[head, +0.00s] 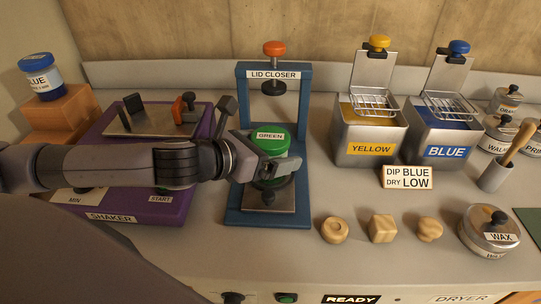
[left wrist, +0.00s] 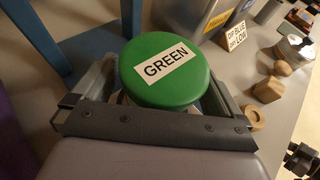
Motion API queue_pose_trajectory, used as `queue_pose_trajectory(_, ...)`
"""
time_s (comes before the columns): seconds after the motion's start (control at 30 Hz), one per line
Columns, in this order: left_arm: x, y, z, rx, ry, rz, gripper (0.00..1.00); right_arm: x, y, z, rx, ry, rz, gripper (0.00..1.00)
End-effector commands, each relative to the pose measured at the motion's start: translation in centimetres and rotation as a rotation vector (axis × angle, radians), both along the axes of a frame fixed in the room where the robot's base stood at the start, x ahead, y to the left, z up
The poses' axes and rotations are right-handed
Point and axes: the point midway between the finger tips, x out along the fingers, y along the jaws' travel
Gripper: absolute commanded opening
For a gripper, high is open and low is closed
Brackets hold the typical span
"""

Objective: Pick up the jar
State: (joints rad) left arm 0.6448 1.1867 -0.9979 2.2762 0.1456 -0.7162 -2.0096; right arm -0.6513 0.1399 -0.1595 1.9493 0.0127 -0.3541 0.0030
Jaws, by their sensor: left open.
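The jar with a green lid labelled GREEN (head: 270,142) stands on the plate of the blue lid closer frame (head: 302,125). Its green lid (left wrist: 160,85) fills the middle of the left wrist view. My left gripper (head: 278,170) is open at the jar, with its fingers on either side, just below the lid. The gripper's fingers also show in the left wrist view (left wrist: 158,112), spread around the jar. I cannot tell whether they touch it. The jar's body is mostly hidden by the gripper and lid.
A purple shaker (head: 125,213) stands left, under my arm. A blue-lidded jar (head: 40,78) sits on a wooden block (head: 62,112). Yellow (head: 371,149) and blue (head: 447,151) dip tanks, a sign (head: 407,177), wooden pieces (head: 382,228) and a wax tin (head: 488,236) are to the right.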

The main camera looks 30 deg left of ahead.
Motion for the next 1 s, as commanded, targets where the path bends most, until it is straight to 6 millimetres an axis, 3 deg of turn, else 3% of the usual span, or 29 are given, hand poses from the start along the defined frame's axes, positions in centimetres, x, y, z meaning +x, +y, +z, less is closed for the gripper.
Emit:
queue_pose_trajectory(0.2, 0.0, 0.0, 0.0, 0.0, 0.0, 0.0, 1.0, 0.1, 0.0, 0.0, 0.0, -0.002, 0.001, 0.43)
queue_pose_trajectory(0.27, 0.0, 0.0, 0.0, 0.0, 0.0, 0.0, 0.84, 0.1, 0.0, 0.0, 0.0, -0.002, 0.001, 0.43)
queue_pose_trajectory(0.4, 0.0, 0.0, 0.0, 0.0, 0.0, 0.0, 0.38, 0.1, 0.0, 0.0, 0.0, -0.002, 0.001, 0.43)
queue_pose_trajectory(0.43, 0.0, 0.0, 0.0, 0.0, 0.0, 0.0, 0.33, 0.1, 0.0, 0.0, 0.0, -0.002, 0.001, 0.43)
queue_pose_trajectory(0.77, 0.1, 0.0, 0.6, 0.0, -0.005, -0.001, 0.33, 0.1, 0.0, 0.2, -0.001, -0.002, 0.0, 0.43)
queue_pose_trajectory(1.0, 0.1, 0.0, 3.5, -0.001, -0.009, -0.001, 0.33, 0.1, 0.0, 1.2, -0.001, -0.002, 0.0, 0.43)
